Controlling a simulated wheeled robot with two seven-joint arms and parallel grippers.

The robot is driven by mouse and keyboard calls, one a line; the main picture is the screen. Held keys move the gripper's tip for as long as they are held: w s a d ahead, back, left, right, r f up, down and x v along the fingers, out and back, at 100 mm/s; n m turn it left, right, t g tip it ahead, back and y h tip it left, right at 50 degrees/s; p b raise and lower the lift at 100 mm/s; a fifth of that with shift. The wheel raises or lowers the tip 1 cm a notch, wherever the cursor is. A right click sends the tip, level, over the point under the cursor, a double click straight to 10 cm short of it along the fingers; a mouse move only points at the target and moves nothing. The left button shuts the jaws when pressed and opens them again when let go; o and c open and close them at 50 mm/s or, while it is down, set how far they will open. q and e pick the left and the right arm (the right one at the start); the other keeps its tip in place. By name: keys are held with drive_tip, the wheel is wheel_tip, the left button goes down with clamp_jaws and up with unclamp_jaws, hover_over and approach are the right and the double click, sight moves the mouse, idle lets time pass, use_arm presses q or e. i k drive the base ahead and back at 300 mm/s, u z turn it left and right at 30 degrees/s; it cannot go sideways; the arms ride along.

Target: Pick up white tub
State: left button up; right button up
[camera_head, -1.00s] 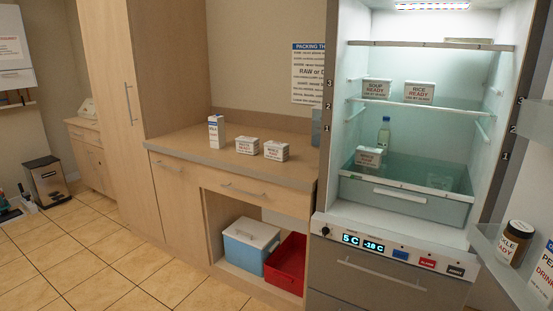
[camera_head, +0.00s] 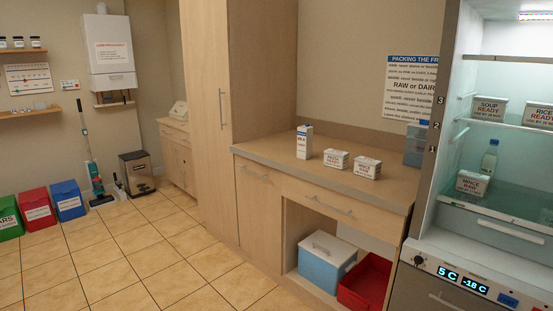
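Several white tubs with printed labels are in view. A white tub (camera_head: 336,159) and another white tub (camera_head: 367,168) stand side by side on the wooden counter; their small red lettering is hard to read. In the open fridge, a tub labelled SOUP READY (camera_head: 489,110) and a tub labelled RICE READY (camera_head: 541,116) stand on a shelf, the latter cut by the picture edge. A lower tub, seemingly labelled MINCE RAW (camera_head: 471,184), stands lower down near a bottle. Neither of my grippers is in view.
A milk carton (camera_head: 304,142) stands left of the counter tubs on the counter (camera_head: 268,150). Below are a blue cool box (camera_head: 326,262) and a red crate (camera_head: 366,284). Coloured bins (camera_head: 68,201) stand far left. The tiled floor (camera_head: 150,245) in front is clear.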

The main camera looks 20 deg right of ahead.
sight(368, 168)
drive_tip(key=u, duration=0.6)
drive_tip(key=i, duration=1.75)
drive_tip(key=z, duration=1)
drive_tip(key=i, duration=1)
drive_tip(key=z, duration=1.05)
